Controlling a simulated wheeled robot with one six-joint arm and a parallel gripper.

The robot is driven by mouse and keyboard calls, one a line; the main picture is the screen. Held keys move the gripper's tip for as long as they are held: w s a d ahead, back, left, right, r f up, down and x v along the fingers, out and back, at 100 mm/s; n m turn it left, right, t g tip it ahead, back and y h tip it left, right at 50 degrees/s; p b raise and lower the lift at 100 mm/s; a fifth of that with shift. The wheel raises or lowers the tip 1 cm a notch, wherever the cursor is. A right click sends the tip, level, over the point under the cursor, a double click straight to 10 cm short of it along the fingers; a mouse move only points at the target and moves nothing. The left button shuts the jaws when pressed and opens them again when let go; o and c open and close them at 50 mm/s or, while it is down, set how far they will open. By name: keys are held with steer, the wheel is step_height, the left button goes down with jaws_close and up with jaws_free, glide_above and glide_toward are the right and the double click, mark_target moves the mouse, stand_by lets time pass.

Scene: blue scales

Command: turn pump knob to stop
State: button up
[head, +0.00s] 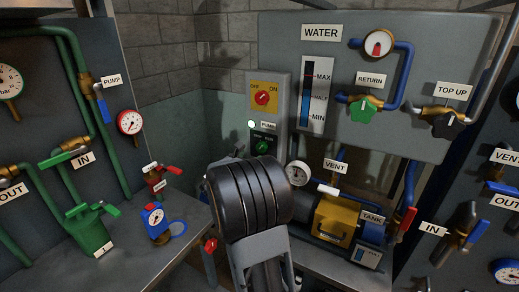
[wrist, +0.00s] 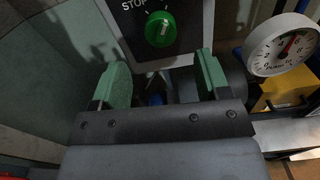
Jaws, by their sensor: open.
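The pump knob (head: 262,146) is a round green knob on a dark plate under the PUMP label, below the yellow OFF/ON switch. In the wrist view the green knob (wrist: 160,29) is near the top, with the word STOP up and left of it. Its pale mark stands nearly upright, tilted slightly right. My gripper (wrist: 160,70) is open, its two green-padded fingers apart with nothing between them. In the wrist picture the fingers lie below the knob, one to each side, and do not touch it. My dark wrist hides most of the gripper in the head view.
A white-faced gauge (wrist: 282,45) stands right of the fingers, over a yellow pump body (head: 335,218). A red OFF/ON knob (head: 262,98) sits above the pump knob. A bench (head: 135,255) with small valves stands at left.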

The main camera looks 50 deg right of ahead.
mark_target(259, 149)
steer(key=p+x, duration=0.1)
steer(key=x, duration=0.6)
steer(key=shift+d, duration=0.15)
steer(key=c, duration=0.9)
